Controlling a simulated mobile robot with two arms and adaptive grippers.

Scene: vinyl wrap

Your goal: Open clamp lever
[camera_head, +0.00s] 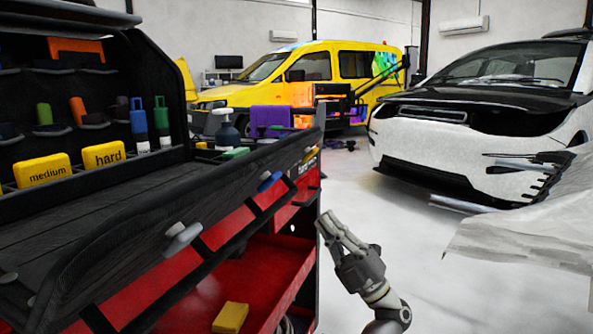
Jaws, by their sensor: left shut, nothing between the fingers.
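A pale grey lever-like piece (182,238) sticks out from the front edge of the tool cart, left of centre. A smaller blue piece (270,181) sits farther along the same edge. I cannot tell for sure which of them is the clamp lever. My left gripper (328,224) is shut and empty, pointing up and to the left, just right of the cart's far end. It appears apart from both pieces. My right gripper is not in view.
The black and red tool cart (110,230) fills the left, holding yellow blocks marked medium and hard. A yellow block (230,317) lies on its red lower shelf. A white car (480,120) stands at right, a yellow van (300,75) behind.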

